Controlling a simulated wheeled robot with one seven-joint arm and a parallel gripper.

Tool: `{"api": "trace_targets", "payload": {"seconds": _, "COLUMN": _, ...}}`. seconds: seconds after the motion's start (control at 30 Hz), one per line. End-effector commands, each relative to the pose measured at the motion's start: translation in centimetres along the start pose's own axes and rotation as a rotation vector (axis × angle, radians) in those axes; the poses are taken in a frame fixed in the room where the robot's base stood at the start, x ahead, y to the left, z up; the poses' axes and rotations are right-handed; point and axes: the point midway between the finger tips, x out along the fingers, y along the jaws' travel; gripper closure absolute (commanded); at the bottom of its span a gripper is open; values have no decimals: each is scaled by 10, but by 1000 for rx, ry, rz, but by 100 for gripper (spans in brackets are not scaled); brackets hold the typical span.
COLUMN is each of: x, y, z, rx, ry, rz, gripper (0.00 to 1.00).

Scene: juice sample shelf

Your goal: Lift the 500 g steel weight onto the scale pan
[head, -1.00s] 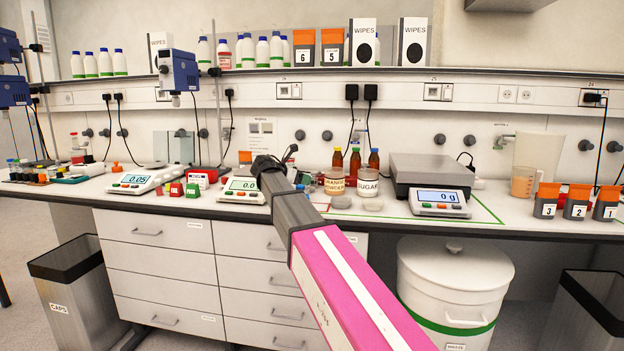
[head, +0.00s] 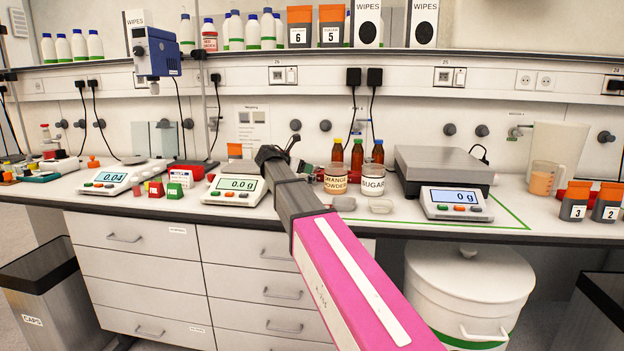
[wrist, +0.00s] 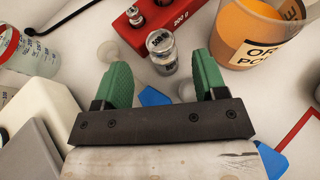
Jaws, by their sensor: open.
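The steel weight (wrist: 162,50), a shiny cylinder with a label that seems to read 500, stands in the wrist view just ahead of the gap between my fingertips. My gripper (wrist: 163,80) is open, with green fingers on either side of an empty gap. In the head view my arm hides the weight and most of the gripper. A scale with a wide grey pan (head: 440,166) and a display reading 0 g (head: 455,203) stands right of the arm. Its pan is empty.
A red weight block (wrist: 190,14) marked 200 g lies just beyond the weight. An orange powder jar (wrist: 262,35) is close to the right finger. Smaller scales reading 0.0 g (head: 236,187) and 0.04 (head: 113,179) stand on the left. Bottles (head: 357,155) stand behind the jars.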

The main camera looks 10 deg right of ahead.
Motion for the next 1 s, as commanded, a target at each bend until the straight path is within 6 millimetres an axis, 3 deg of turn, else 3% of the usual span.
{"api": "trace_targets", "payload": {"seconds": 0.23, "x": 17, "y": 0, "z": 0, "rx": 0, "ry": 0, "rz": 0, "gripper": 35}}
{"api": "trace_targets", "payload": {"seconds": 0.5, "x": 54, "y": 0, "z": 0, "rx": 0, "ry": 0, "rz": 0, "gripper": 35}}
{"api": "trace_targets", "payload": {"seconds": 0.77, "x": 58, "y": 0, "z": 0, "rx": 0, "ry": 0, "rz": 0, "gripper": 35}}
{"api": "trace_targets", "payload": {"seconds": 1.0, "x": 58, "y": 0, "z": 0, "rx": 0, "ry": 0, "rz": 0, "gripper": 100}}
